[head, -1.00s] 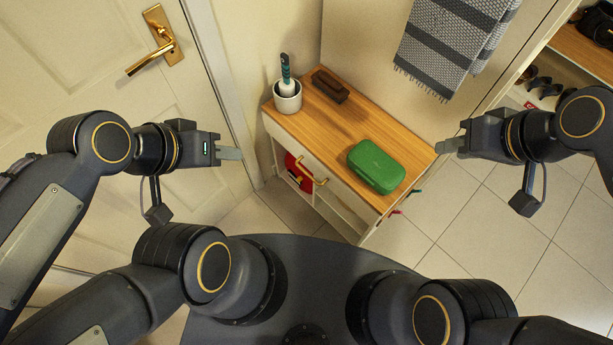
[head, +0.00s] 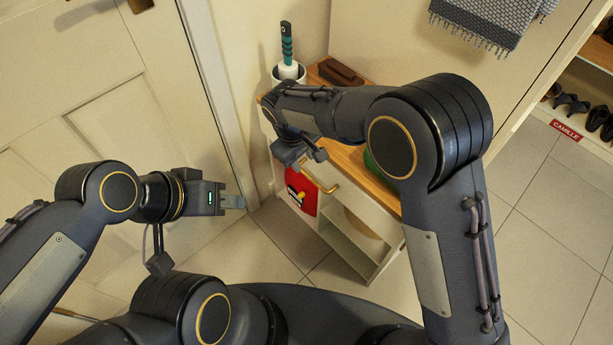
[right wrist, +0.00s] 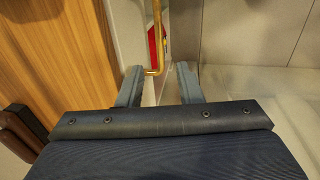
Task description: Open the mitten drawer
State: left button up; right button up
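The drawer front (head: 355,192) is the white upper panel of a small wood-topped cabinet and looks shut. Its brass handle (head: 325,186) shows below my right forearm in the head view. In the right wrist view the brass handle (right wrist: 157,42) runs down to just ahead of the fingers, with its lower end near the gap between them. My right gripper (right wrist: 158,88) is open, with nothing between the fingers. In the head view its fingers are mostly hidden by the wrist. My left gripper (head: 234,202) hangs clear in front of the door; its finger gap is hidden.
A cup (head: 289,73) with a green-handled brush and a brown brush (head: 340,72) stand on the cabinet top. A green case (head: 370,160) is mostly hidden by my right arm. A red item (head: 300,190) sits below the drawer. A door (head: 120,110) is at left.

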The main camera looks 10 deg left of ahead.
aim_at(308, 175)
jog(key=f, duration=0.2)
jog(key=f+b, duration=0.1)
jog(key=f, duration=0.1)
jog(key=w+f, duration=0.1)
jog(key=f, duration=0.1)
jog(key=shift+d+f+b, duration=0.35)
jog(key=shift+d+f, duration=0.05)
grip_shut()
